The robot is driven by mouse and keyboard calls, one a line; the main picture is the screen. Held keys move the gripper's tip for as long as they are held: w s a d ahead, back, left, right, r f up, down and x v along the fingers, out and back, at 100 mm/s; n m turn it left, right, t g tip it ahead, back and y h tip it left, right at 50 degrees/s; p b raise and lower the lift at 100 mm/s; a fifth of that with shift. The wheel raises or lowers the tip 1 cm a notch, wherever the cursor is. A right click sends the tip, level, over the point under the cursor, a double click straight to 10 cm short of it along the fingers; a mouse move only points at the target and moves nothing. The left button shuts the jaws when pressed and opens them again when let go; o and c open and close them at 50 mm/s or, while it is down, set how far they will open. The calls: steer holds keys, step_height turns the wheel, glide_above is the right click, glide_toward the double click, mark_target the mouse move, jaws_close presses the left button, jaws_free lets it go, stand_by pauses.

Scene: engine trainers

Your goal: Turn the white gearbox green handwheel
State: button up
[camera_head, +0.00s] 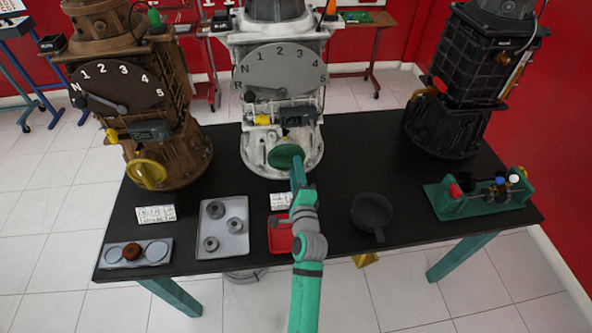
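The white gearbox (282,88) stands upright at the back middle of the black table, with a grey dial numbered from R and N to 5 on its front. Its green handwheel (285,155) sits low on its front. My green and grey arm reaches up from the bottom of the view. My gripper (297,172) is at the lower right part of the handwheel, touching or just in front of it. The fingers are small and overlap the wheel, so whether they grip the rim cannot be told.
A brown gearbox (131,85) with a yellow handwheel (147,173) stands left, and a black gearbox (462,85) right. A grey tray with rings (223,245), a red tray (279,239), a black pan (372,212) and a green fixture (478,196) lie on the black table (335,169).

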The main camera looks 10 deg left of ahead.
steer(key=shift+s+d, duration=0.1)
steer(key=v, duration=1)
steer(key=shift+s, duration=0.3)
steer(key=shift+d, duration=0.1)
steer(key=s+d+f+n+h, duration=0.1)
steer(key=s+f, duration=0.1)
steer(key=s, duration=0.1)
steer(key=s+d+f+n, duration=0.1)
steer(key=s+f, duration=0.1)
steer(key=s, duration=0.1)
steer(key=s+d+f+n+h, duration=0.1)
steer(key=s+f, duration=0.1)
steer(key=s, duration=0.1)
steer(key=shift+s+d+g+h, duration=0.3)
steer(key=shift+s, duration=0.05)
steer(key=s+d+r+n+h, duration=0.1)
steer(key=s+n, duration=0.6)
steer(key=s, duration=0.6)
steer(key=s+d+r+n+g+h, duration=0.1)
steer(key=s+n, duration=0.6)
steer(key=s, duration=0.7)
steer(key=shift+d+h, duration=0.3)
steer(key=shift+d, duration=0.2)
